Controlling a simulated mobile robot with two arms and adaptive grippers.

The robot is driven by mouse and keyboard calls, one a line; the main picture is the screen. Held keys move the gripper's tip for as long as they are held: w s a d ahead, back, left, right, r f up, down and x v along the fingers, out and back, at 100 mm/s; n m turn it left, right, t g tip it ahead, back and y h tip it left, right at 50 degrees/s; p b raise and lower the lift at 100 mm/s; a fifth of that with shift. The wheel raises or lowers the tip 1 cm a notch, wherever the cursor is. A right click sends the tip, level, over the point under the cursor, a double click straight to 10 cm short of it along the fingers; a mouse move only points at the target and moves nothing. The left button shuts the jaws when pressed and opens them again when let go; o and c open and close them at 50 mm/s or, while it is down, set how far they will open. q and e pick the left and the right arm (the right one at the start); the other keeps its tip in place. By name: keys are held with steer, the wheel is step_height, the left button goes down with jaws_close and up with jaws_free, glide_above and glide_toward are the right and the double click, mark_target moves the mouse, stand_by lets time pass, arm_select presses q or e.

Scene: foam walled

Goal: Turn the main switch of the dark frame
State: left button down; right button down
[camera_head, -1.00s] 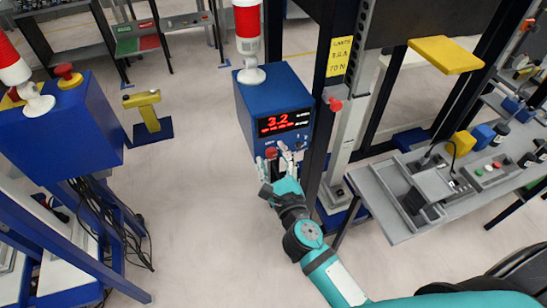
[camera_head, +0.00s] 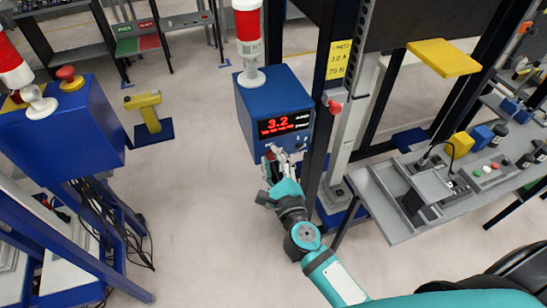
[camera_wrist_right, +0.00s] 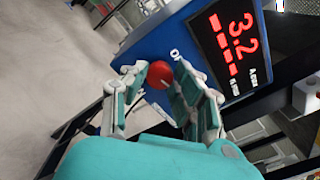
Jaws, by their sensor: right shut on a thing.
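The blue control box (camera_head: 262,92) on the dark frame (camera_head: 318,110) has a lit red display (camera_head: 284,123) reading 3.2. Its main switch is a red round knob (camera_wrist_right: 160,75) low on the same face, with a pale line across it. My right gripper (camera_head: 277,157) reaches up to the knob from below. In the right wrist view, its pale fingers (camera_wrist_right: 158,88) are on both sides of the knob and shut on it. In the head view the fingers mostly cover the knob. My left gripper is in neither view.
A red and white lamp (camera_head: 249,45) stands on the box. A small red knob (camera_head: 335,107) sticks out of the frame post at right. A grey bench (camera_head: 385,215) with parts is further right.

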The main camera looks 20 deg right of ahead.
steer(key=n+p, duration=0.2)
steer(key=n, duration=0.2)
steer(key=shift+n, duration=0.3)
steer(key=n+p, duration=0.1)
steer(key=n, duration=0.2)
steer(key=shift+n+y+p, duration=0.3)
steer(key=shift+n+p, duration=0.1)
steer(key=n+p, duration=0.2)
steer(key=n, duration=0.2)
steer(key=shift+f+n, duration=0.1)
steer(key=shift+n, duration=0.2)
steer(key=shift+f+n+y+p, duration=0.1)
steer(key=shift+n+y+p, duration=0.3)
steer(key=shift+n, duration=1.2)
steer(key=shift+t, duration=0.3)
steer(key=c, duration=1)
jaws_free()
steer(key=s, duration=1.2)
steer(key=shift+d+f, duration=0.25)
steer(key=shift+f, duration=0.15)
